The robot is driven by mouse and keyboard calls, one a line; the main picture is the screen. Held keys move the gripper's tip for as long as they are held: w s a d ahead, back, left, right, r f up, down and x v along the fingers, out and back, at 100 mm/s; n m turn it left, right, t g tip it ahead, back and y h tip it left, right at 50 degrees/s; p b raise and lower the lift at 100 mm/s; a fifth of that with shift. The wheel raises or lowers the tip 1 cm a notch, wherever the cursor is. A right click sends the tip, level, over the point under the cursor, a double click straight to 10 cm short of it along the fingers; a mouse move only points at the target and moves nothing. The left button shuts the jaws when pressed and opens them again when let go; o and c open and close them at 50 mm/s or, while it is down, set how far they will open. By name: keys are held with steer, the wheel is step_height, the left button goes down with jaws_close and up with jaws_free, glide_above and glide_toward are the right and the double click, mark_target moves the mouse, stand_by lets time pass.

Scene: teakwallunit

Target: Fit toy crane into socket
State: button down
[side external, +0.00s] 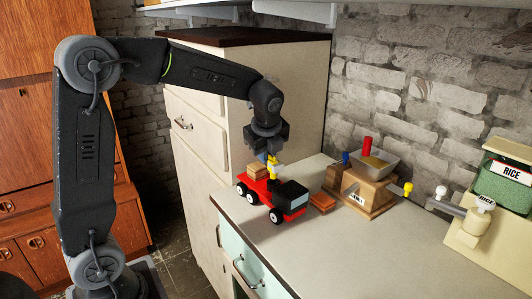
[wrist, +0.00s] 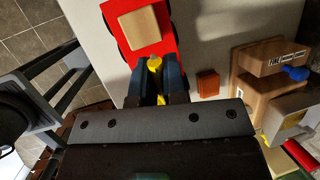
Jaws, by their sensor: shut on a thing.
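My gripper (side external: 267,155) is shut on a slim yellow piece (side external: 273,170), which I take to be the toy crane. In the wrist view, the yellow piece (wrist: 155,66) shows between the two dark blue fingertips. It is above the middle of a red toy truck (side external: 259,188) with a black cab and white-hubbed wheels.
The truck stands near the front edge of a pale counter (side external: 400,245). A wooden block (wrist: 140,35) lies on its bed. A small orange-brown block (side external: 322,202) and a wooden grinder-like box with a metal tray (side external: 376,164) stand right. A rice dispenser (side external: 500,190) is further right.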

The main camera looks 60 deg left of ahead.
steer(key=shift+f, duration=1.5)
stand_by(0.5)
steer(key=c, duration=1.1)
jaws_free()
steer(key=shift+r, duration=0.1)
steer(key=v, duration=1.3)
steer(key=shift+d+r, duration=0.2)
steer(key=shift+r, duration=0.1)
steer(key=s+d+f+n+t+h, duration=0.1)
steer(key=s+d+f+n, duration=0.2)
steer(key=s+n, duration=0.6)
steer(key=s+d+f+n+t+h, duration=0.2)
steer(key=s+d+f+n, duration=0.2)
steer(key=s+n, duration=0.5)
steer(key=shift+s+d+h, duration=0.3)
steer(key=shift+s+d, duration=0.05)
steer(key=shift+d, duration=0.05)
